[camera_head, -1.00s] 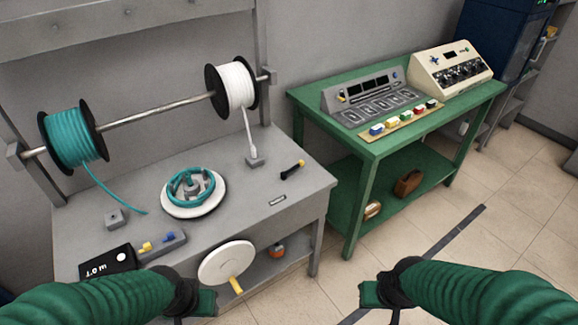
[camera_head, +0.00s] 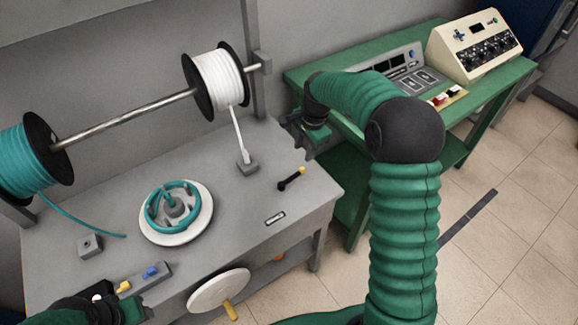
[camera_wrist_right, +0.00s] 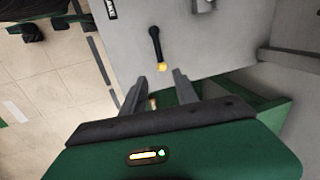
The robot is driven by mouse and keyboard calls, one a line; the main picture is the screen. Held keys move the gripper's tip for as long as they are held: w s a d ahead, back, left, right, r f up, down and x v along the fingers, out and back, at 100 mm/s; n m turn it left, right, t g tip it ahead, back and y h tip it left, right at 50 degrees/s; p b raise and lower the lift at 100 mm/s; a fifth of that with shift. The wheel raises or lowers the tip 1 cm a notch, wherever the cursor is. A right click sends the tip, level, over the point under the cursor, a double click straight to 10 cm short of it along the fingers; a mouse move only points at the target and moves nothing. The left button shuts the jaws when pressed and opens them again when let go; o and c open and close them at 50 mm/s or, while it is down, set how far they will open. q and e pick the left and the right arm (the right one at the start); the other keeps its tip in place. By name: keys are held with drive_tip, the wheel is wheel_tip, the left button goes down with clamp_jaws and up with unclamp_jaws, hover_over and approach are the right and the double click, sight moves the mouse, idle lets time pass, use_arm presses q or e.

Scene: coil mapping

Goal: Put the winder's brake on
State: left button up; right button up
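The winder is a white disc (camera_head: 150,228) with a teal coil (camera_head: 172,205) on it, on the grey bench. A black lever with a yellow tip (camera_head: 291,179), which looks like the brake, lies on the bench to its right, pointing up and right. My right gripper (camera_head: 305,140) is above the bench's right end, beyond the lever's yellow tip. In the right wrist view my gripper (camera_wrist_right: 159,80) is open and empty, with the lever (camera_wrist_right: 155,44) just past its fingertips, apart from them. My left gripper (camera_head: 138,309) is at the bottom left; its fingers are unclear.
A small label plate (camera_head: 274,218) lies in front of the lever. A white handwheel (camera_head: 218,290) is on the bench front. A green table (camera_head: 300,75) with instruments stands at the right.

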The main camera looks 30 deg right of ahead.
approach(299, 173)
drive_tip(key=f, duration=0.3)
drive_tip(key=w+f, duration=0.1)
drive_tip(key=f, duration=0.2)
drive_tip(key=w+f, duration=0.1)
drive_tip(key=f, duration=0.2)
drive_tip(key=shift+d, duration=0.2)
drive_tip(key=shift+a+f, duration=0.1)
drive_tip(key=shift+a, duration=0.75)
drive_tip(key=shift+c, duration=1.1)
drive_tip(key=shift+d, duration=0.1)
drive_tip(key=shift+c, duration=1.3)
drive_tip(key=shift+d, duration=0.4)
clamp_jaws()
use_arm(q)
drive_tip(key=shift+a, duration=0.2)
